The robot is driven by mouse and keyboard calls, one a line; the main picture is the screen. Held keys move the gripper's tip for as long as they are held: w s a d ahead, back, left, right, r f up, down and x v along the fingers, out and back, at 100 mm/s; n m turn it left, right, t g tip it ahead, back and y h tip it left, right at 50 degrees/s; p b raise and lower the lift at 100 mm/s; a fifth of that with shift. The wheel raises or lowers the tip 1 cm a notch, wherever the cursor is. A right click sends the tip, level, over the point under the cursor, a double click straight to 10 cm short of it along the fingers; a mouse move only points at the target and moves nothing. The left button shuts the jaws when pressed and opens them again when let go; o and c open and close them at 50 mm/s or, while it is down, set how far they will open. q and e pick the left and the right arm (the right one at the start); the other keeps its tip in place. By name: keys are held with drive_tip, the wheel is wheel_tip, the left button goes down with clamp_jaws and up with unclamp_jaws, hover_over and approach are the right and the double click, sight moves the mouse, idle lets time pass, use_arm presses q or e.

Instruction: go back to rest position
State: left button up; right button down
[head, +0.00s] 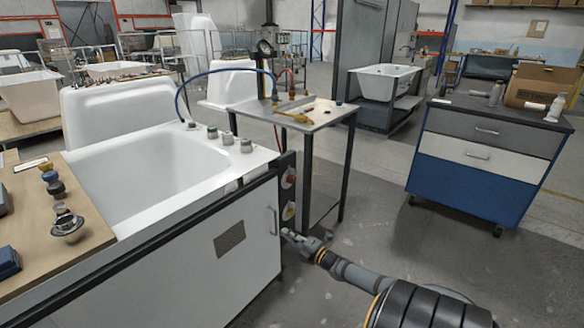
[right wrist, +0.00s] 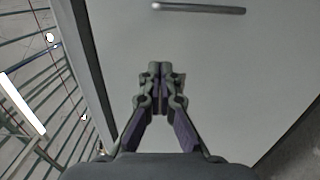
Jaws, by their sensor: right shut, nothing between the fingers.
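My right gripper (head: 286,234) is shut and empty in the head view, close to the right end of the white cabinet front. The right wrist view shows its fingers (right wrist: 160,75) together in front of the pale cabinet door (right wrist: 200,50), with the door's metal handle (right wrist: 198,8) at the top. In the head view that handle (head: 273,221) is just left of the fingertips; I cannot tell whether they touch anything. My left gripper is not in view.
A white tub shell (head: 150,165) is set in the cabinet, with a wooden board (head: 40,210) at left. A small metal table (head: 320,114) stands behind. A blue drawer cabinet (head: 470,184) stands at right. Grey floor (head: 385,220) between them is clear.

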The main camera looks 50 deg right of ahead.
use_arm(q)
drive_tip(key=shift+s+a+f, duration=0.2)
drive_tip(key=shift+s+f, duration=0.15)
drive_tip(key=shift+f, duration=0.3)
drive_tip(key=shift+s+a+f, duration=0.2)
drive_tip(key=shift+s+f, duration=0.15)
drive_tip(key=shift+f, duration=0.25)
use_arm(e)
drive_tip(key=shift+s+f, duration=0.1)
drive_tip(key=shift+s, duration=0.85)
